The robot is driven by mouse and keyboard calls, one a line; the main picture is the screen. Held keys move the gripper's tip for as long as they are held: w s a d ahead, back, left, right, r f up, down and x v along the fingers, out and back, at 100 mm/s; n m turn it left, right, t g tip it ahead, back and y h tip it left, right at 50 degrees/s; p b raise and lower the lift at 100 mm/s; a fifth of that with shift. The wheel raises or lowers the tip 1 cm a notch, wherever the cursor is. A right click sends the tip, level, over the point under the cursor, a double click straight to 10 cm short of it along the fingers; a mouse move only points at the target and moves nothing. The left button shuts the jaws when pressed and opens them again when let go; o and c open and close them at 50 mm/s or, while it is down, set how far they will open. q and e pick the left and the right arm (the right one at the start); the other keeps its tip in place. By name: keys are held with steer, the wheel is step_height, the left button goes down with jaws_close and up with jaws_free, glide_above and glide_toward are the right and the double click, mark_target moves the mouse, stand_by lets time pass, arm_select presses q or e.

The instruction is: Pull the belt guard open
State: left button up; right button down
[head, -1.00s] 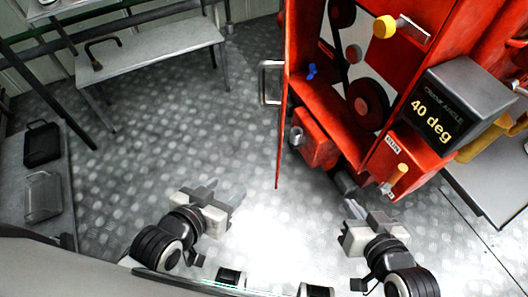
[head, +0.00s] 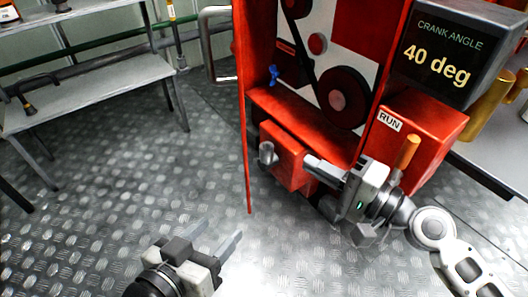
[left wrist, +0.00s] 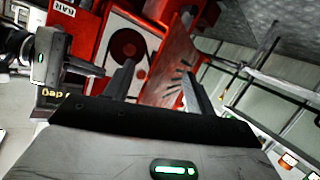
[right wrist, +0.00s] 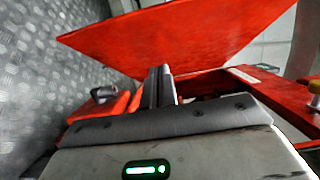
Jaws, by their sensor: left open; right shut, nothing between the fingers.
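The belt guard (head: 245,130) is a red panel seen nearly edge-on in the head view, standing out from the red machine. A grey bar handle (head: 207,45) is on its left side. Belts and round pulleys (head: 337,100) show uncovered to its right. The panel also shows in the left wrist view (left wrist: 175,65) and fills much of the right wrist view (right wrist: 190,38). My left gripper (head: 222,240) is open and empty, low and in front of the guard. My right gripper (head: 312,163) is shut and empty, right of the guard, near a small red box.
The small red box (head: 285,155) has a grey knob. A dark display (head: 450,50) reads "CRANK ANGLE 40 deg", above a red box labelled RUN (head: 425,135) with an orange lever. A grey bench (head: 90,95) stands left. The patterned floor between is clear.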

arm_select(q)
steer(key=shift+a+f+g+y+p, duration=0.2)
steer(key=shift+f+g+p, duration=0.05)
steer(key=shift+f+p, duration=0.25)
steer(key=shift+a+f+g+y+p, duration=0.25)
steer(key=shift+f+p, duration=0.15)
steer(key=shift+p, duration=0.15)
arm_select(e)
steer(key=w+a, duration=0.4)
steer(key=a, duration=0.5)
steer(key=shift+a, duration=0.2)
